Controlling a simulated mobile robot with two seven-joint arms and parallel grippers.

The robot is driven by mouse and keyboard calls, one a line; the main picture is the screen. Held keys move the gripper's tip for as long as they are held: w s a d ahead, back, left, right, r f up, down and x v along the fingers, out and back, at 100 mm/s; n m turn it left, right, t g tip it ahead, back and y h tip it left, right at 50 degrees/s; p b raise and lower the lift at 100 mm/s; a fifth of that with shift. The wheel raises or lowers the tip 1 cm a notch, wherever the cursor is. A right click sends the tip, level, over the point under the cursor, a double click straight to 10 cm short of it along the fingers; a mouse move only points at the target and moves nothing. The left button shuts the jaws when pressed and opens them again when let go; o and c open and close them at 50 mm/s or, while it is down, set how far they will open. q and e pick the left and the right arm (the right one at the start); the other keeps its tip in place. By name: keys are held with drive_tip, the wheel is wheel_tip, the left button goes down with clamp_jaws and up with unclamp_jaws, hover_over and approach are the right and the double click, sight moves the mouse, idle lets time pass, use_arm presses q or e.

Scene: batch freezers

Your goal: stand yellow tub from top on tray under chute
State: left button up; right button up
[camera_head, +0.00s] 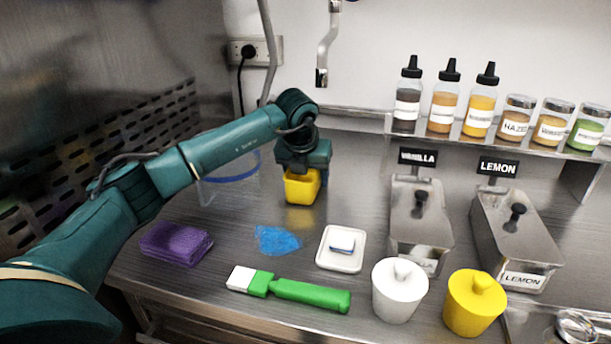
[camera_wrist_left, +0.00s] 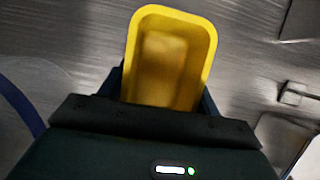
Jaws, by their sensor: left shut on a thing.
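My left gripper (camera_head: 303,166) is shut on a yellow tub (camera_head: 302,188), at the back middle of the steel top. The tub is upright, open at the top and looks empty inside. It also fills the upper middle of the left wrist view (camera_wrist_left: 168,62), between the fingers. I cannot tell whether its base touches the top. No tray under a chute is clear to me; a small white tray (camera_head: 328,263) with a blue and white block lies in front. My right gripper is not in view.
A clear container with a blue rim (camera_head: 213,190) stands left of the tub, partly behind my arm. White (camera_head: 398,295) and yellow lidded pots (camera_head: 470,308) and steel bins (camera_head: 418,215) stand right.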

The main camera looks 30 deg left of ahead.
use_arm(q)
drive_tip(key=o, duration=0.5)
drive_tip(key=shift+f, duration=0.15)
drive_tip(key=o, duration=0.5)
